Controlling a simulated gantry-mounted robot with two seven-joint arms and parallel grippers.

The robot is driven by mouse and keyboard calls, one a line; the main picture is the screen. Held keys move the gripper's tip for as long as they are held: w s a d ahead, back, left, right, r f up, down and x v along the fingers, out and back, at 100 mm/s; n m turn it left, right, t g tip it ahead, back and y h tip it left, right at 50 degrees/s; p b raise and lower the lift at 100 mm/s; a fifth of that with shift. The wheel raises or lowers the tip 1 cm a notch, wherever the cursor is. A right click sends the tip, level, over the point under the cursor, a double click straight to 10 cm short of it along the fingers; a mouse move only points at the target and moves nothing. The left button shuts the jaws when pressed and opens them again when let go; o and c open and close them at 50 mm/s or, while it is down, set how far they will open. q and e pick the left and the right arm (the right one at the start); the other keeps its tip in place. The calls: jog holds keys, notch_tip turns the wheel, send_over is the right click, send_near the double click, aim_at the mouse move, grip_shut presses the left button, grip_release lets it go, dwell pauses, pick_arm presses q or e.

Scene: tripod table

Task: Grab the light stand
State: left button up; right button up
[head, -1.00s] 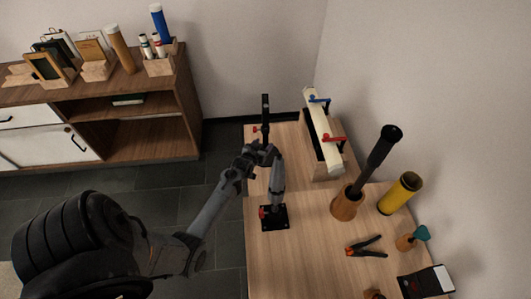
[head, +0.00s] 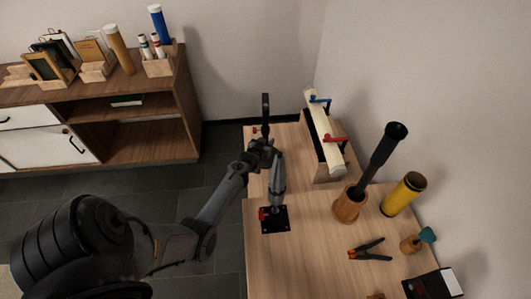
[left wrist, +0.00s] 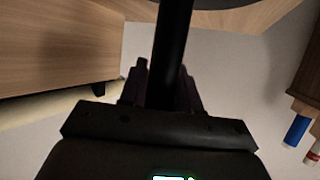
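The light stand (head: 265,108) stands upright on the wooden table. It has a dark pole, a thicker grey lower part and a black square base plate (head: 282,224), with red knobs near the base and on the upper pole. My left gripper (head: 267,150) is at the pole, well above the base, and hides part of it. In the left wrist view the black pole (left wrist: 172,40) runs between the two fingers of my left gripper (left wrist: 160,88). The fingers flank it closely, but whether they press on it cannot be told. My right gripper is not in view.
The table (head: 310,260) also carries a wooden cup (head: 347,207) with a black tube (head: 380,160), a yellow tube (head: 403,194), orange-handled pliers (head: 368,250) and a cream bar (head: 322,130) with clamps. A shelf (head: 140,140) stands at the back left.

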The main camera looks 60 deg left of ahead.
pick_arm(q)
grip_shut()
dwell(0.8)
jog(key=shift+r, duration=0.1)
